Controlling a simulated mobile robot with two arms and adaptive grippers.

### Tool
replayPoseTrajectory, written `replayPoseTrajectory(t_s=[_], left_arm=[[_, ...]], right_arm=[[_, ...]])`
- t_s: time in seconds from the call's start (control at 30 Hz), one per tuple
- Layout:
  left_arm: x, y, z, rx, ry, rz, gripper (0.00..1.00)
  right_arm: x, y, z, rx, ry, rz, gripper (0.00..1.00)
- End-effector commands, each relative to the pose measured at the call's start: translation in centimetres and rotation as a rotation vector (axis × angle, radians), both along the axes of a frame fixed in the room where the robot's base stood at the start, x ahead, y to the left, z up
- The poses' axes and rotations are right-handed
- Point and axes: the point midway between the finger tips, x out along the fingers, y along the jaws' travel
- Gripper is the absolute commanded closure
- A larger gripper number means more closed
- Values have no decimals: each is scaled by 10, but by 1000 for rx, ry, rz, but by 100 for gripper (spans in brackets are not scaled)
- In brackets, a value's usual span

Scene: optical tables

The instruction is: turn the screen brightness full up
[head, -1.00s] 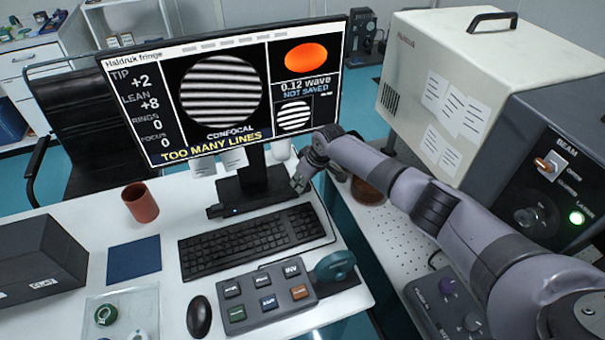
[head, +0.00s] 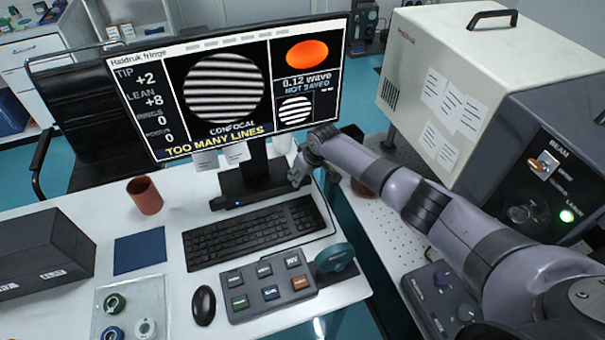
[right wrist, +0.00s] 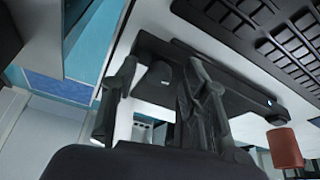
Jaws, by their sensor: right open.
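The screen (head: 225,85) stands at the back of the white table, lit, showing striped circles and "TOO MANY LINES". Its black foot (head: 262,183) has a bar with a small blue light in front; the bar also shows in the right wrist view (right wrist: 225,80). My right gripper (head: 299,178) is at the right end of this foot, below the screen. In the right wrist view my right gripper (right wrist: 157,95) is open, its fingers on either side of a dark round knob-like part (right wrist: 157,75). Contact cannot be told. My left gripper is out of view.
A keyboard (head: 252,232), a button box (head: 268,288) with a teal knob (head: 334,259), and a mouse (head: 204,305) lie in front. A reddish cup (head: 145,196) stands left. A cream-and-dark instrument housing (head: 450,80) stands right, behind my arm.

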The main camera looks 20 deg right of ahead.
Motion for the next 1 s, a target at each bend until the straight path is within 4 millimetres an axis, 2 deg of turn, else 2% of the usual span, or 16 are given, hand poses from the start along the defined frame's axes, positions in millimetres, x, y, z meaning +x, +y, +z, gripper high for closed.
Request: replayPoseTrajectory(t_s=[0.27,0.47,1.0], left_arm=[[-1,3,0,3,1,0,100],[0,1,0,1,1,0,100],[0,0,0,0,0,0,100]], right_arm=[[0,0,2,0,-1,1,59],[-5,-2,17,1,-3,1,59],[-38,-13,98,1,-3,0,59]])
